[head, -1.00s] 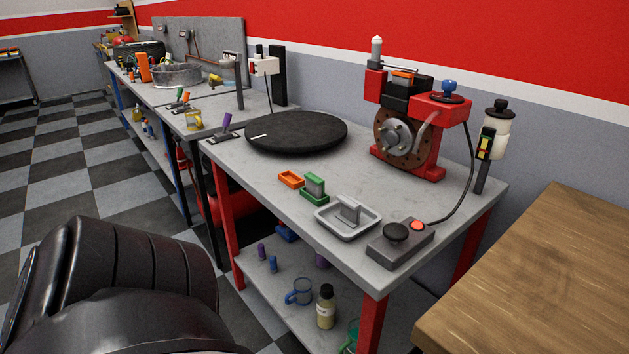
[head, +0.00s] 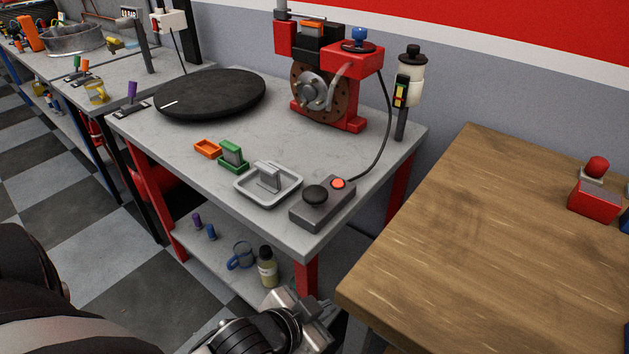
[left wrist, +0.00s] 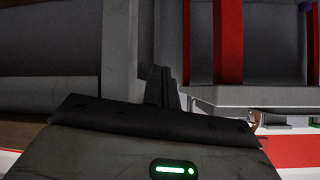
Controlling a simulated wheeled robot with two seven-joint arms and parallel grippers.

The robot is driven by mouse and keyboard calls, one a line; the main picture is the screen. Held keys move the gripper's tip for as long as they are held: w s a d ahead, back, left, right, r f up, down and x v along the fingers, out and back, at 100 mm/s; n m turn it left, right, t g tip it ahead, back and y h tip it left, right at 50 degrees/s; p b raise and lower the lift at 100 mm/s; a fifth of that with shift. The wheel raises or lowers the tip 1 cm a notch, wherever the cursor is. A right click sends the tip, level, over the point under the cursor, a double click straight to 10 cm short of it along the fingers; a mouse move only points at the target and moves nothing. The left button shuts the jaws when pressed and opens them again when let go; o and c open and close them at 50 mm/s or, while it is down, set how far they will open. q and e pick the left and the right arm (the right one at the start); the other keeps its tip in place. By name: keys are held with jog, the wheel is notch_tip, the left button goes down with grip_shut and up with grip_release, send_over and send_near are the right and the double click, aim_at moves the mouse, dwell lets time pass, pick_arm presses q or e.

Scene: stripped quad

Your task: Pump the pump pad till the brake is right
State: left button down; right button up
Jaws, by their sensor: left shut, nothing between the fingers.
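The pump pad, a black round pad (head: 315,194) on a grey box (head: 324,207), sits at the table's front right corner. A red button (head: 338,184) is on the same box. A cable runs from it up toward the red brake rig (head: 352,98), which has a brake disc (head: 318,92). A small coloured gauge (head: 401,91) is on a post beside a white reservoir (head: 410,69). My left gripper (head: 322,314) is low at the bottom edge of the head view, apart from the pad and below the tabletop. Its fingers (left wrist: 161,87) are shut and empty in the left wrist view.
A grey tray (head: 288,197), green holder (head: 232,166), orange tray (head: 207,149) and black turntable (head: 175,105) share the tabletop. A wooden table (head: 480,240) stands at right. A shelf below holds a bottle (head: 267,268) and mug (head: 241,257).

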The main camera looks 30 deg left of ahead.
pick_arm(q)
jog(key=w+a+r+m+t+y+p, duration=0.1)
jog(key=w+a+r+m+t, duration=0.25)
jog(key=r, duration=0.45)
jog(key=w+a+r+m+t+y+p, duration=0.1)
jog(key=w+a+r+m+t+y, duration=0.15)
jog(key=w+a+r, duration=0.4)
jog(key=w+d+r+m+h+p, duration=0.1)
jog(key=d+r+m+h, duration=0.5)
jog(key=m, duration=0.7)
jog(key=w+d+r+m+h, duration=0.1)
jog(key=d+r+m+h, duration=0.3)
jog(key=r+m+h, duration=0.7)
jog(key=w+a+f+m+g+y, duration=0.1)
jog(key=a+f+m+g+y, duration=0.3)
jog(key=m, duration=0.4)
jog(key=w+a+f+m+g+y+p, duration=0.1)
jog(key=a+f+m+g+y, duration=0.3)
jog(key=a+m+y, duration=0.2)
jog(key=a+m, duration=0.2)
jog(key=shift+w+a+f+m+y, duration=0.25)
jog(key=shift+a+f+m+y, duration=0.05)
jog(key=shift+a+y, duration=0.05)
pick_arm(e)
jog(key=shift+s+d+r+g+h, duration=0.1)
jog(key=shift+d+r+g+h, duration=0.2)
jog(key=shift+d+r, duration=0.35)
